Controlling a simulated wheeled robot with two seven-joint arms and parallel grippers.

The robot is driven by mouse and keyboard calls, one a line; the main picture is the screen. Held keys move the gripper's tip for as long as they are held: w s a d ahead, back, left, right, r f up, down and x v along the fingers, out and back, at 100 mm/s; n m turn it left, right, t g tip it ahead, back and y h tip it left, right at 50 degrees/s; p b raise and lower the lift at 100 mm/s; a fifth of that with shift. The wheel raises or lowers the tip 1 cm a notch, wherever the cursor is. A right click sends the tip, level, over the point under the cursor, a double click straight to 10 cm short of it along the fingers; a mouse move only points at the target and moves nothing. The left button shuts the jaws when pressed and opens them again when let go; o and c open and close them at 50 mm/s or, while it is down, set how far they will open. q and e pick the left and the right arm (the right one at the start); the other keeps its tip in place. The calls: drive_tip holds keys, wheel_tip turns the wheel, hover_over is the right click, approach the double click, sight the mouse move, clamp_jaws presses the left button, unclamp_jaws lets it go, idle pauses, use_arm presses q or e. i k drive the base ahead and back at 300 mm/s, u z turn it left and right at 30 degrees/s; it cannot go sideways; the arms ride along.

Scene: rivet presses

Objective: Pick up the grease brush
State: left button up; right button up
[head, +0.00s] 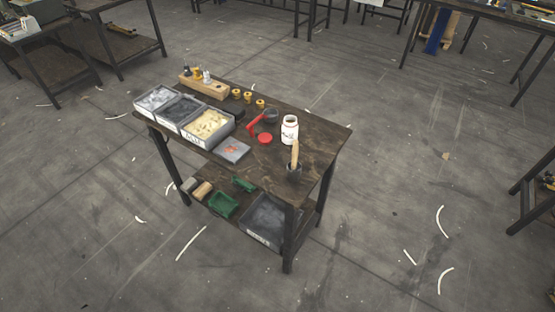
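A wooden table (318,160) stands in the middle of the head view. What looks like the grease brush (295,153) stands near its right front corner. Its pale wooden handle points up, and its lower end is hidden in a small dark cup (294,168). A white jar (290,130) stands upright just behind it. A red round lid (265,138) lies left of the jar. Neither of my grippers is in view.
Three grey bins (206,142) line the table's left side. A wooden block with fittings (204,86), several brass pieces (248,97), a red-handled tool (256,122) and a grey pad (232,151) share the top. Green parts (223,205) lie on the lower shelf. Surrounding floor is largely open.

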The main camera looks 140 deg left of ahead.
sight(296, 145)
drive_tip(key=u, duration=4.5)
drive_tip(key=k, duration=1.1)
drive_tip(key=u, duration=0.95)
drive_tip(key=i, duration=1.4)
drive_tip(key=z, duration=0.3)
